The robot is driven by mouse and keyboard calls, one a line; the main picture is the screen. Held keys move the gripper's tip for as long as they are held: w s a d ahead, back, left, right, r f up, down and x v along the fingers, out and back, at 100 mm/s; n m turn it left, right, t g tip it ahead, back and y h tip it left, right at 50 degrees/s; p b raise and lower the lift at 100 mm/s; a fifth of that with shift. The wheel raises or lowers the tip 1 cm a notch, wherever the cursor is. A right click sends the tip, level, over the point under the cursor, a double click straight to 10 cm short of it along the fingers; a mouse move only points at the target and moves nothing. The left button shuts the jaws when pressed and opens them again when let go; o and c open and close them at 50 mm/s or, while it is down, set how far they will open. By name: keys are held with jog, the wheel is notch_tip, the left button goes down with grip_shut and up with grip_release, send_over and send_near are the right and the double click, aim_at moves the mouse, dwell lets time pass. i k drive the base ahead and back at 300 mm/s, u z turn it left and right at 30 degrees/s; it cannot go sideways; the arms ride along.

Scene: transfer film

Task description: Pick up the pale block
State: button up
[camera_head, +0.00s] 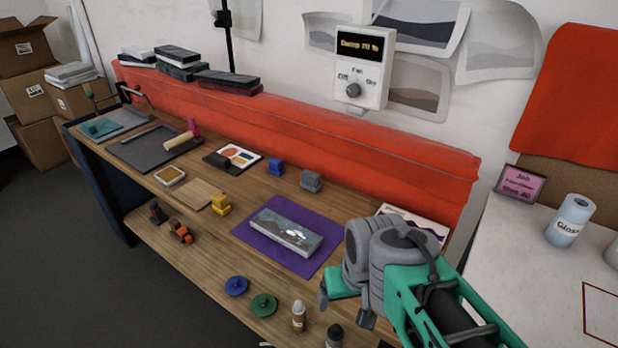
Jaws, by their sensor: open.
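A pale grey flat block (286,230) with a shiny, mottled top lies on a purple mat (252,246) on the wooden bench. My gripper (343,302) is at the lower right, to the right of and nearer than the mat in the picture. It is open, and no object shows in it. My green and grey arm hides part of the bench's right end. I cannot tell the gripper's height above the bench.
Yellow (221,204), blue (276,166) and grey (311,181) stamp-like blocks stand left of and behind the mat. A blue knob (236,286), a green knob (263,304) and small bottles (298,316) are at the front. A red padded rail (300,118) runs along the back.

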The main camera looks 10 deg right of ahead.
aim_at(310, 180)
jog(key=u, duration=0.4)
jog(key=k, duration=0.55)
jog(key=u, duration=1.15)
jog(key=i, duration=0.85)
jog(key=z, duration=0.5)
jog(key=i, duration=0.65)
jog(key=z, duration=0.5)
